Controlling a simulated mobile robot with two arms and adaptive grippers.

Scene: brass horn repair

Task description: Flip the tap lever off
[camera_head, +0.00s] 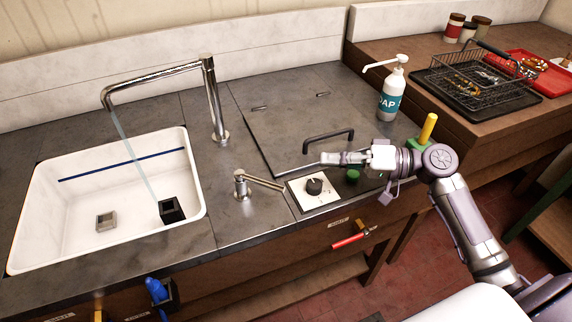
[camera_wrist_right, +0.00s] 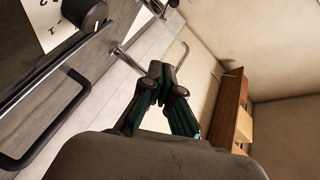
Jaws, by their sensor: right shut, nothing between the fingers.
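The tap lever (camera_head: 264,182) is a slim metal bar on a short steel valve (camera_head: 240,186) right of the sink, pointing right. A thin stream of water (camera_head: 134,154) falls from the tap spout (camera_head: 150,77) into the white sink (camera_head: 65,211). My right gripper (camera_head: 324,159) is shut and empty, above the counter near the black handle, to the right of the lever and apart from it. In the right wrist view its closed fingers (camera_wrist_right: 161,70) are in the middle, and part of the lever valve (camera_wrist_right: 155,8) shows at the top edge. My left gripper is out of view.
A white plate with a black knob (camera_head: 314,186) lies between lever and gripper. The black handle (camera_head: 328,138) rises from a lid behind it. A soap bottle (camera_head: 393,90) stands further right. A black cup (camera_head: 172,210) and a small grey block (camera_head: 106,221) are in the sink.

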